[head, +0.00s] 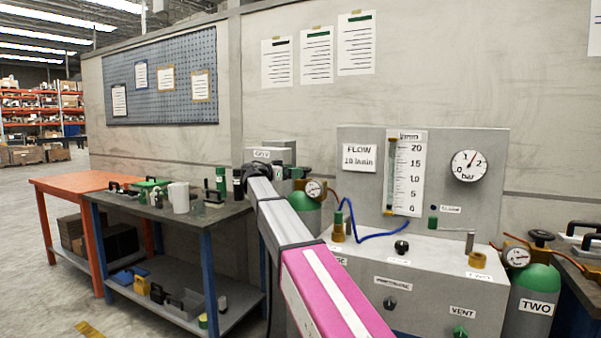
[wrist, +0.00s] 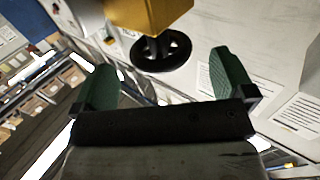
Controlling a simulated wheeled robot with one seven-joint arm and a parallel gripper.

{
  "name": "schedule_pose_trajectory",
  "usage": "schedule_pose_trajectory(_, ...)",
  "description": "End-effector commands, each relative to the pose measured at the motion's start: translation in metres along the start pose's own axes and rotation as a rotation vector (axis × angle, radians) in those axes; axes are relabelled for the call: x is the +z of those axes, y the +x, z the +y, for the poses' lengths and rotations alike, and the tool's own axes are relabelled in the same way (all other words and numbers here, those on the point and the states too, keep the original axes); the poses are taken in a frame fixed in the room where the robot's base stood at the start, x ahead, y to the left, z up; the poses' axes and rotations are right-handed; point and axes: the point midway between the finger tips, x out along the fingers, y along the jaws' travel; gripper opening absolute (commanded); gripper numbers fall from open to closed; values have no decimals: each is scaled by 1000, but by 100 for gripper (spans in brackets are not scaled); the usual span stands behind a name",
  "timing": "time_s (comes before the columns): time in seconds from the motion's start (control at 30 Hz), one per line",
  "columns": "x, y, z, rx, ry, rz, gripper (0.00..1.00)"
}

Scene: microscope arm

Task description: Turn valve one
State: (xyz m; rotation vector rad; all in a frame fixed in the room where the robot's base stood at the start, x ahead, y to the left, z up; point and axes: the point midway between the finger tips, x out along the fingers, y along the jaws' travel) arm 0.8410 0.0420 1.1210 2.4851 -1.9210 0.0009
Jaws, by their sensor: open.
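A black handwheel (wrist: 160,52) under a brass-yellow valve body (wrist: 148,15) shows in the wrist view. It lies ahead of the space between the green fingers of my gripper (wrist: 165,76), which are wide apart and empty. I cannot tell whether any finger touches the wheel. In the head view my gripper (head: 291,171) is at the top of a green cylinder (head: 306,212) left of the panel. A round gauge (head: 314,189) sits just beside the fingers. My arm hides most of this cylinder and any number on it, and the gripper covers its valve.
A flow panel (head: 470,140) stands on a grey bench unit (head: 430,282) with knobs and a blue hose (head: 385,236). The cylinder marked TWO (head: 535,305), with a black handwheel (head: 541,237), is at right. A cluttered workbench (head: 222,216) stands left of my arm.

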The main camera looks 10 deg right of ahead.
Motion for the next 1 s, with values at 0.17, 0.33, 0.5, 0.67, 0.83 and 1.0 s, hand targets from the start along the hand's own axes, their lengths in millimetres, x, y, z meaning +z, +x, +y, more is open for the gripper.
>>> schedule_pose_trajectory(0.17, 0, -35, 0, -2, 0, 0, 100)
schedule_pose_trajectory(0.33, 0, -56, 0, 0, 0, 0, 100)
schedule_pose_trajectory(0.5, 0, -64, 0, 1, 0, 0, 100)
schedule_pose_trajectory(0.67, 0, -65, 0, 1, 0, 0, 100)
schedule_pose_trajectory(0.83, 0, -65, 0, 1, 0, 0, 100)
schedule_pose_trajectory(1.0, 0, -65, 0, 1, 0, 0, 100)
